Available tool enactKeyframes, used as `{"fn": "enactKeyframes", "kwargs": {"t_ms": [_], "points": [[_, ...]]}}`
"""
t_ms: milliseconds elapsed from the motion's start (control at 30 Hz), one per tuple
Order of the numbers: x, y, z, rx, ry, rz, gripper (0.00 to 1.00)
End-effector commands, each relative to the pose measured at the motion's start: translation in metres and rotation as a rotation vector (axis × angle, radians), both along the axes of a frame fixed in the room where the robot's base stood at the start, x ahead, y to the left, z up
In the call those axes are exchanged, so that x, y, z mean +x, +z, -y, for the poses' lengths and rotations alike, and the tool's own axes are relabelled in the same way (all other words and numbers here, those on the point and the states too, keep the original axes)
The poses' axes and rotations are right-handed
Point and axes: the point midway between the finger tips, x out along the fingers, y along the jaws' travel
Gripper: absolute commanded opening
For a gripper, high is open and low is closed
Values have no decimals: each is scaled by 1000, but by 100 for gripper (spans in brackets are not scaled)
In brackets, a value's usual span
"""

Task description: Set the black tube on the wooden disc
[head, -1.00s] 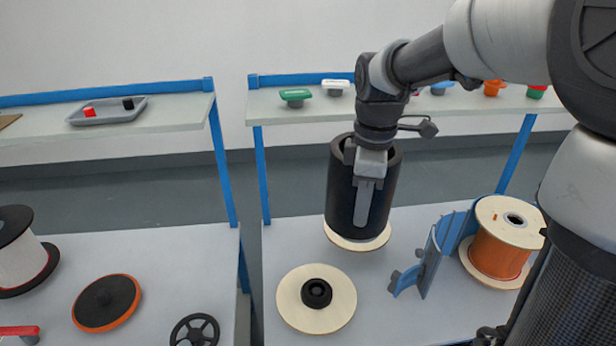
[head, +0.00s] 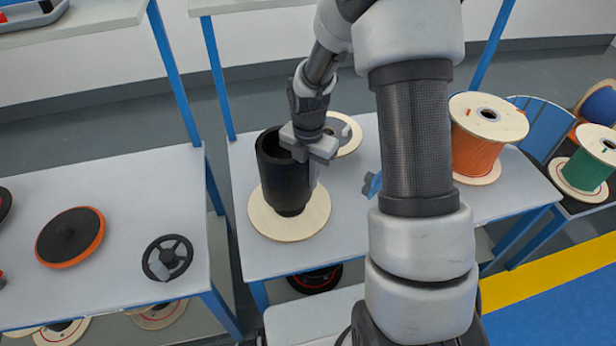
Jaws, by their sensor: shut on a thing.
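The black tube (head: 283,178) is upright over the wooden disc (head: 290,228) near the table's front left. Its lower end appears to be at the disc's middle; I cannot tell whether it rests fully on it. My gripper (head: 310,160) is shut on the tube's wall at its right side. The disc's black hub is hidden by the tube. A second pale disc (head: 350,133) lies behind, partly covered by my gripper and arm.
My arm hides much of the table's middle. An orange spool (head: 484,140) stands to the right, with a green spool (head: 588,168) beyond. A black handwheel (head: 167,258) and an orange-rimmed disc (head: 70,236) lie on the left table. A gap separates the tables.

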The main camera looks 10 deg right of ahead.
Motion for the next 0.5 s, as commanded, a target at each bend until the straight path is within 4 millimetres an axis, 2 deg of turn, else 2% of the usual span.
{"fn": "enactKeyframes", "kwargs": {"t_ms": [500], "points": [[0, -50, 0, 0, -2, 0, 0]]}}
